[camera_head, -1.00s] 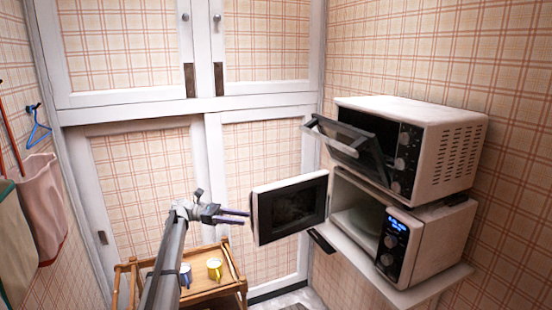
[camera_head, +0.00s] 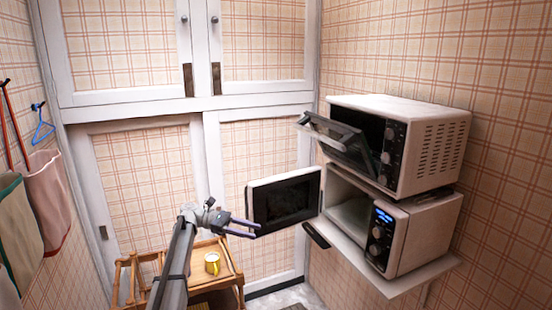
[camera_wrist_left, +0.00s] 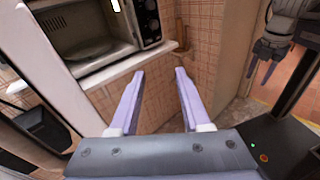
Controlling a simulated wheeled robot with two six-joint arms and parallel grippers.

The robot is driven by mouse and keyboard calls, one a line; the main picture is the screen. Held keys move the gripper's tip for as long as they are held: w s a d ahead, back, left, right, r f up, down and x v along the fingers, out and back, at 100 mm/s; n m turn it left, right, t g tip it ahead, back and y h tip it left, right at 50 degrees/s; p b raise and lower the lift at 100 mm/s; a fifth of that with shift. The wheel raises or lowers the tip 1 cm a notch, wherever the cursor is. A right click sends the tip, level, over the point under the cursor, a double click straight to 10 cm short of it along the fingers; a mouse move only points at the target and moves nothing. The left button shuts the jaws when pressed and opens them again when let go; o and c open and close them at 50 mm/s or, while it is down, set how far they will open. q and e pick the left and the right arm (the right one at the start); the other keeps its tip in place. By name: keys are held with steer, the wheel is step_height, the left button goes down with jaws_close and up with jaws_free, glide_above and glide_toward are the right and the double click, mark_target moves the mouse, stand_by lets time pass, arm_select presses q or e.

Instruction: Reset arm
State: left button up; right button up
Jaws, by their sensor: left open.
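My left gripper (camera_head: 257,231) reaches in from the left in the head view, just below the open door of the lower microwave (camera_head: 284,199). I cannot tell whether it touches the door. Its two purple fingers are apart with nothing between them, as the left wrist view also shows (camera_wrist_left: 160,73). Another gripper, my right one (camera_wrist_left: 258,80), shows at the upper right of the left wrist view, pointing down with its fingers apart and empty. It is not in the head view.
The lower microwave (camera_head: 424,234) sits on a wall shelf (camera_head: 400,283), under an upper oven (camera_head: 437,150) with its door partly open. Cloth bags (camera_head: 47,198) hang at left.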

arm_select(q)
steer(key=s+d+f+m+y, duration=0.45)
steer(key=s+f, duration=0.25)
steer(key=s, duration=0.4)
steer(key=s+d+f+m+y, duration=0.35)
steer(key=s+d+f, duration=0.3)
steer(key=s, duration=0.45)
steer(key=s+a+f+m+t+y, duration=0.2)
steer(key=s+a+m+y, duration=0.2)
steer(key=s, duration=0.3)
steer(key=s+a+f+m+t+y, duration=0.2)
steer(key=s+a+f+m+y, duration=0.1)
steer(key=s+a+m+y, duration=0.1)
steer(key=s+m+y, duration=0.1)
steer(key=s+m, duration=0.1)
steer(key=s, duration=0.1)
steer(key=shift+a+f, duration=0.2)
steer(key=shift+f, duration=0.15)
